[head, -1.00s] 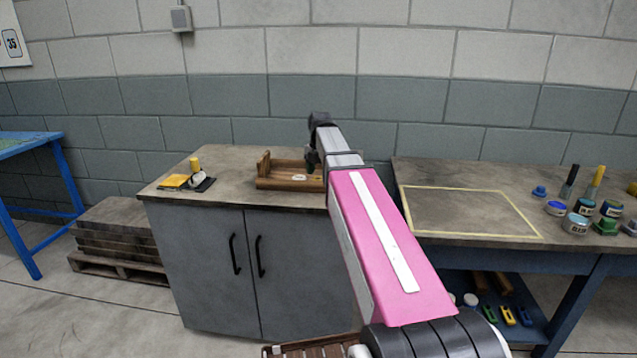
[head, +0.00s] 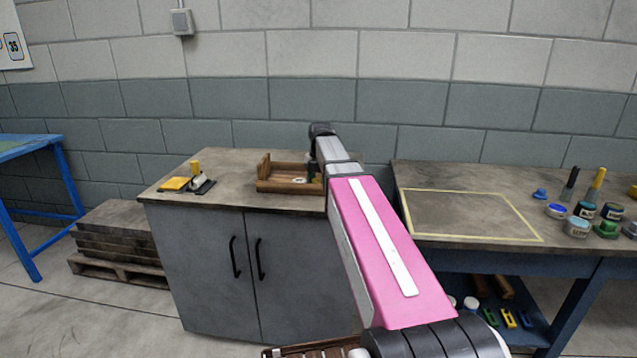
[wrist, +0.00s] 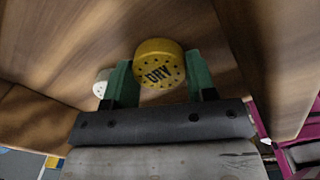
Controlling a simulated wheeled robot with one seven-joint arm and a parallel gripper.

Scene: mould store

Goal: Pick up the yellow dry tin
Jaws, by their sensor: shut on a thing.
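The yellow dry tin (wrist: 160,62) shows in the wrist view, with "DRY" in dark letters and small dark dots on its round yellow lid. My gripper (wrist: 160,80) is shut on it, with one green finger on each side. The wooden tray (head: 285,187) stands on the grey cabinet in the head view, and its wood (wrist: 60,35) surrounds the tin in the wrist view. I cannot tell whether the tin touches the tray floor. In the head view my arm hides the tin and the tray's right end.
A small white round thing (wrist: 102,83) lies beside the left finger. The cabinet top (head: 232,165) also holds a yellow cloth-like item (head: 175,184) and a brush-like tool (head: 199,183). A bench (head: 470,215) at right carries several tins and brushes. The cabinet top between cloth and tray is clear.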

